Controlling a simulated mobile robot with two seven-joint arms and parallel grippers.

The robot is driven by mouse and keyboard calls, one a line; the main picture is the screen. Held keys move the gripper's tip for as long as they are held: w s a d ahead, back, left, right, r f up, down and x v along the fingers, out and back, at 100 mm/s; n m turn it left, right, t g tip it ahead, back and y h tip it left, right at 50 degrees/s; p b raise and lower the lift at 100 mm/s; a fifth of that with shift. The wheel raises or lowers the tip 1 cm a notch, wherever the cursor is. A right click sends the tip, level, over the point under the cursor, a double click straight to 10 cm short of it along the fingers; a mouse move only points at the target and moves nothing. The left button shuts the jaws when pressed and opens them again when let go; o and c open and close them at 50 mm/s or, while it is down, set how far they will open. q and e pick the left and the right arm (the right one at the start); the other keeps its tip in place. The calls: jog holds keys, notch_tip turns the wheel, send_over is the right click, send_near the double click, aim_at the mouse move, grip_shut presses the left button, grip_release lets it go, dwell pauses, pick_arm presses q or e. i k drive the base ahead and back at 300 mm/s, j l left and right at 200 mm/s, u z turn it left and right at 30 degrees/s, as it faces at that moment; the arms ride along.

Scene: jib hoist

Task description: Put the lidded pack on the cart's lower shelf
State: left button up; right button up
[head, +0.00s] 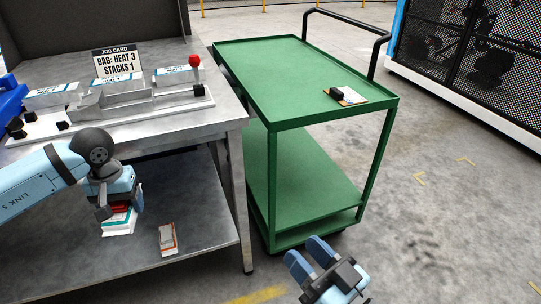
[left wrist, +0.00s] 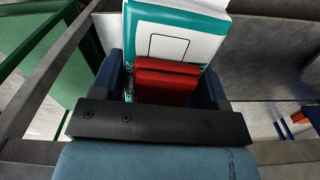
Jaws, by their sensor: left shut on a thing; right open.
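My left gripper (head: 120,204) is shut on a white and teal pack with a red block-like part (head: 118,222), over the workbench's lower shelf. In the left wrist view the red part (left wrist: 167,82) sits between the fingers and the white and teal face (left wrist: 178,42) rises beyond it. I cannot tell whether the pack touches the shelf below. The green cart's lower shelf (head: 305,190) is bare where I see it. My right gripper (head: 315,250) is open and empty, in front of the cart over the floor.
A small white and orange pack (head: 168,238) lies on the workbench's lower shelf (head: 200,195). The bench leg (head: 240,200) stands between that shelf and the cart. The cart's top (head: 295,75) carries a card with a black object (head: 346,96). A job card (head: 117,61) and a fixture stand on the bench top.

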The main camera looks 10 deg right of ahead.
aim_at(323, 189)
jog(key=l+u, duration=0.15)
jog(key=l, duration=1.1)
jog(key=l+u, duration=0.1)
jog(key=l, duration=1.15)
jog(key=l+u, duration=0.15)
jog(key=l, duration=1.05)
